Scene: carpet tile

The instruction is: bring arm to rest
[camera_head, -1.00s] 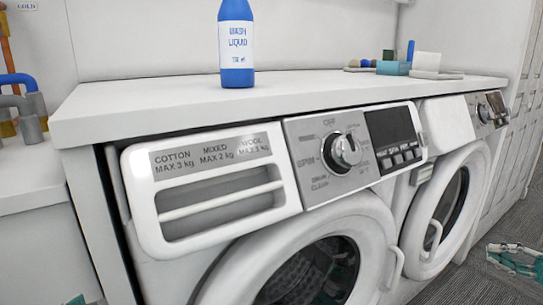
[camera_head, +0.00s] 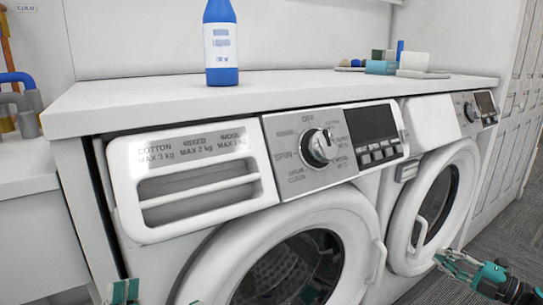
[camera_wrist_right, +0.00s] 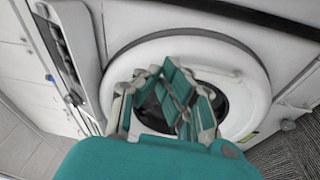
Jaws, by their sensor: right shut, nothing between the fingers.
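My right gripper (camera_head: 446,262) is at the lower right in the head view, in front of the right-hand machine and apart from it. Its teal and grey fingers are shut and empty. In the right wrist view the same gripper (camera_wrist_right: 172,98) shows in front of a round white machine door (camera_wrist_right: 250,75). Of my left gripper only teal and grey tips (camera_head: 122,291) show at the bottom left edge of the head view. Whether it is open or shut cannot be seen.
Two white machines stand under a white worktop (camera_head: 300,82); the left one has a round door (camera_head: 345,225). A blue wash liquid bottle (camera_head: 221,42) and small items (camera_head: 381,67) stand on top. Grey carpet (camera_head: 515,245) lies clear at the right.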

